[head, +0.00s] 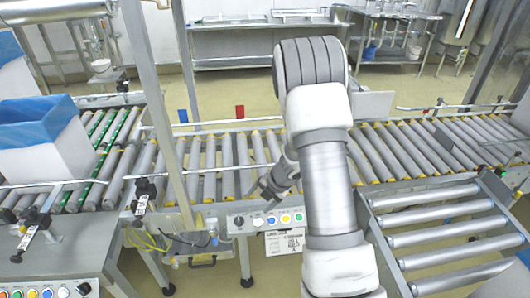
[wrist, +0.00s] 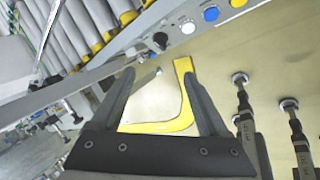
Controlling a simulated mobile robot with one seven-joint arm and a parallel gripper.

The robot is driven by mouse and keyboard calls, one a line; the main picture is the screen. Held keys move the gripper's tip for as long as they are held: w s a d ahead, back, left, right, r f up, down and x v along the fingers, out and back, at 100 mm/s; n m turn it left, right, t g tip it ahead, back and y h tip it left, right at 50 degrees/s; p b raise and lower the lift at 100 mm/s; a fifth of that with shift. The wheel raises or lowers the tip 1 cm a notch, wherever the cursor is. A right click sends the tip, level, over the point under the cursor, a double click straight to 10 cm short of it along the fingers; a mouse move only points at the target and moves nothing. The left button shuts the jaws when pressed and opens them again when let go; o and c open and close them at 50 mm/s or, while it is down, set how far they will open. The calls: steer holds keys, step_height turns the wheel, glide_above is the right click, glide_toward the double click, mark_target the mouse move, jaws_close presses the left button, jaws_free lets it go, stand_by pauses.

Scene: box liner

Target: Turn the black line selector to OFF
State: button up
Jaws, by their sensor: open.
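A black selector knob (head: 240,221) is at the left end of a grey control box (head: 265,219) on the conveyor's front rail. It also shows in the wrist view (wrist: 160,40), left of the coloured buttons. Its pointer direction is too small to read. My gripper (head: 268,187) is just above and behind the box in the head view, partly hidden by my arm. In the wrist view my gripper (wrist: 158,74) is open and empty, with the knob beyond the fingertips and not touched. Another black knob (head: 84,288) is on the front left panel.
White, blue and yellow buttons (head: 285,218) sit right of the knob. A label plate (head: 284,241) hangs below the box. Roller conveyors (head: 225,165) run behind it. A white box with blue liner (head: 45,140) stands at left. In the wrist view, a yellow-edged shape (wrist: 185,95) shows between the fingers.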

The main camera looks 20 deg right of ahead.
steer(key=w+d+r+m+t+h, duration=0.1)
steer(key=r+m, duration=0.2)
steer(key=r, duration=0.4)
steer(key=w+d+r+m+t+h, duration=0.2)
steer(key=r, duration=0.5)
steer(key=shift+w+m+p, duration=0.3)
steer(key=shift+m+p, duration=0.05)
steer(key=shift+m, duration=0.05)
steer(key=shift+d, duration=0.1)
steer(key=s+d+r+m+h+p, duration=0.1)
steer(key=s+r+m, duration=0.2)
steer(key=r, duration=0.3)
steer(key=s+r+m+t+h, duration=0.1)
steer(key=s+r+m+h, duration=0.1)
steer(key=r+m, duration=0.3)
steer(key=s+d+r+m+h+p, duration=0.1)
steer(key=s+r+m, duration=0.15)
steer(key=r, duration=0.45)
steer(key=s+a+r+m+g+y+p, duration=0.1)
steer(key=s+a+m, duration=0.4)
steer(key=s, duration=0.6)
steer(key=s+a+r+m+g+y+p, duration=0.1)
steer(key=s+a+r+m, duration=0.3)
steer(key=s, duration=0.7)
steer(key=shift+s+a+m+g+y, duration=0.15)
steer(key=shift+a+m+g+y, duration=0.25)
steer(key=shift+a+y, duration=0.5)
steer(key=shift+a+r, duration=0.1)
steer(key=shift+a, duration=0.05)
